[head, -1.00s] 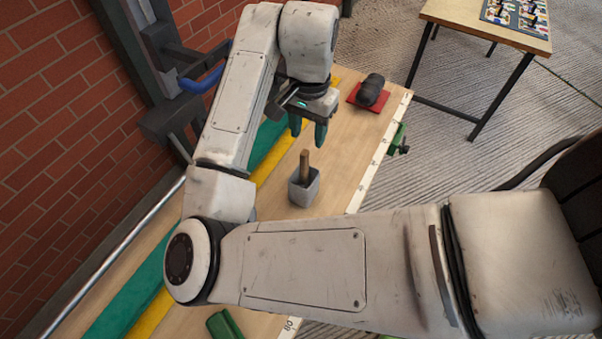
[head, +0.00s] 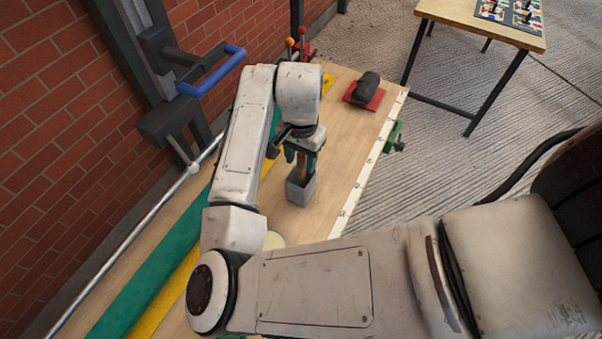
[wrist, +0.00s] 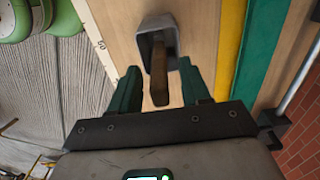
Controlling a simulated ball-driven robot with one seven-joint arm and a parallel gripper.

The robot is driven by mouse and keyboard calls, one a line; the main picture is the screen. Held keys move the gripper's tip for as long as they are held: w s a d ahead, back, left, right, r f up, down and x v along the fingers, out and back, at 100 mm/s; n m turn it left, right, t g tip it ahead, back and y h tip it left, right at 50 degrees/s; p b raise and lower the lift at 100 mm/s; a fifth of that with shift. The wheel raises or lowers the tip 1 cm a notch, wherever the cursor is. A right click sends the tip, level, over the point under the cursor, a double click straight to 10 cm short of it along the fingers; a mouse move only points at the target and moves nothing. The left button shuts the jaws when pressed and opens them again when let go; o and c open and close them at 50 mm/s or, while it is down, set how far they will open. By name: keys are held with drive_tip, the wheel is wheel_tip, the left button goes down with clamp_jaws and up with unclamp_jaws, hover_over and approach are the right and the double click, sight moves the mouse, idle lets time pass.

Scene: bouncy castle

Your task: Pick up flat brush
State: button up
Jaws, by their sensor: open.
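The flat brush stands in a grey square holder (head: 300,191) on the wooden bench, with its wooden handle up. In the wrist view the brush handle (wrist: 159,78) rises from the holder (wrist: 156,38) toward the camera, and its end lies between the two fingers. The bristle end is hidden in the holder. My gripper (head: 302,160) is open just above the holder, with its green fingers on either side of the handle. In the wrist view my gripper (wrist: 160,88) shows a gap between each finger and the handle.
A red float with a dark grip (head: 365,92) lies at the bench's far end. A green clamp (head: 394,137) sits on the right edge. Green and yellow strips run along the left side, near a brick wall (head: 60,110). A second table (head: 450,20) stands at back right.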

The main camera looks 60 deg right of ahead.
drive_tip(key=shift+c, duration=0.4)
clamp_jaws()
drive_tip(key=shift+r, duration=0.1)
